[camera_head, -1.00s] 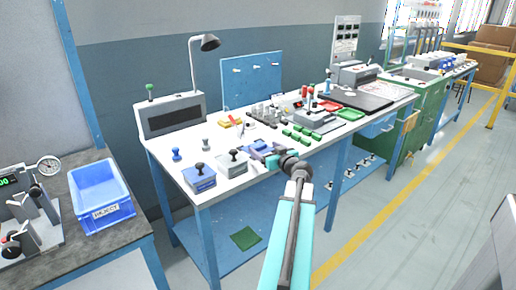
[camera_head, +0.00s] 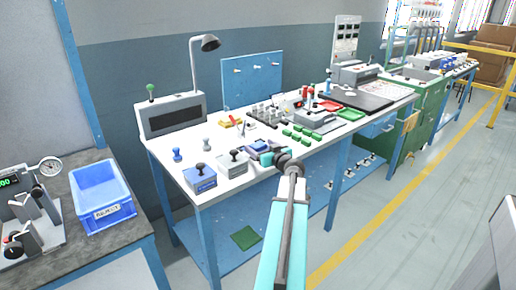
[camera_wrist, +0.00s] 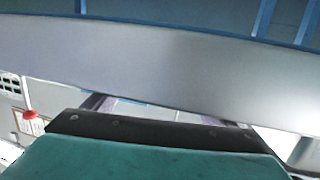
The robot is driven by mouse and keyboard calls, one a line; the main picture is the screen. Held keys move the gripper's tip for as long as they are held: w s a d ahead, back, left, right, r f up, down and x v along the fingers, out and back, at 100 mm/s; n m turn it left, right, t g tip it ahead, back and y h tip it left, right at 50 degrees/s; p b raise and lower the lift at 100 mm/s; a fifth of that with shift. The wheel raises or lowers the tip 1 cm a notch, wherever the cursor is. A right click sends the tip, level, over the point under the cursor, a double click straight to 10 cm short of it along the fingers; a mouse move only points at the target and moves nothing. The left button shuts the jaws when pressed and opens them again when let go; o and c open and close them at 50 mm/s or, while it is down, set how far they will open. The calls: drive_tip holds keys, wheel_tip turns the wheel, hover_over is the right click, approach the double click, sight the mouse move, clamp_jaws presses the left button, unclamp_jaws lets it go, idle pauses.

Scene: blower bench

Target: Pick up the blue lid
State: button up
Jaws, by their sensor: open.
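A blue box-like piece with a black knob (camera_head: 200,177) stands at the near left corner of the workbench. It is the likeliest blue lid, but I cannot tell whether its top is a separate lid. A similar white piece with a black knob (camera_head: 233,160) stands to its right. My gripper (camera_head: 255,148) is over the front part of the bench, right of both knobbed pieces. In the wrist view my gripper (camera_wrist: 165,110) shows its fingers spread apart, partly hidden by its own body. No lid is seen between them.
Small blue (camera_head: 177,155) and grey-blue (camera_head: 206,145) knobs stand behind the blue piece. Green blocks (camera_head: 302,134) and red trays (camera_head: 327,105) lie further right. A lamp (camera_head: 207,43) rises behind. A blue bin (camera_head: 101,195) stands on the separate left table.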

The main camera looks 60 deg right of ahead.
drive_tip(key=shift+x, duration=1.4)
drive_tip(key=c, duration=1.1)
